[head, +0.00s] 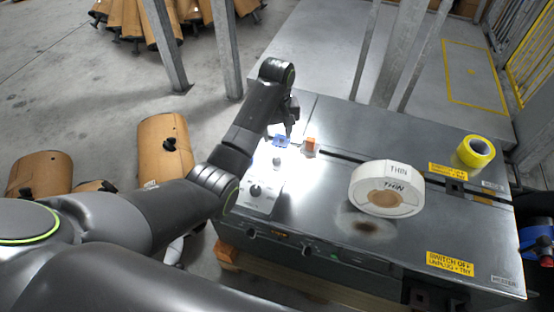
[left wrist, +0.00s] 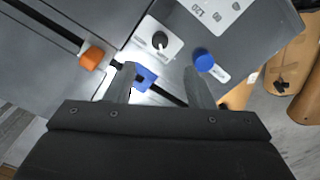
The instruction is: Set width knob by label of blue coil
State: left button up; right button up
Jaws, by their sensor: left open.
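A white coil (head: 387,200) with a brown core lies on the grey machine top; its label (head: 398,170) reads THIN. A white panel (head: 266,206) at the machine's left carries a dark knob (head: 255,190). In the left wrist view a black knob (left wrist: 160,40) sits on a small white plate, and a blue round knob (left wrist: 203,60) stands to its right. Their small lettering is unreadable. My left gripper (head: 290,132) is open; in its wrist view (left wrist: 159,74) its fingers hang above a blue block (left wrist: 146,78). My right gripper is out of view.
An orange block (head: 311,145) sits beside the blue one along a slot. A yellow tape roll (head: 475,151) stands at the far right of the machine. Brown mufflers (head: 165,148) lie on the floor at left. Metal posts (head: 163,45) rise behind.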

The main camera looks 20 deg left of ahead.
aim_at(277, 159)
pick_arm(q)
notch_tip(277, 159, down, 12)
jog(key=shift+r+b, duration=0.25)
jog(key=shift+b, duration=0.2)
jog(key=c, duration=1)
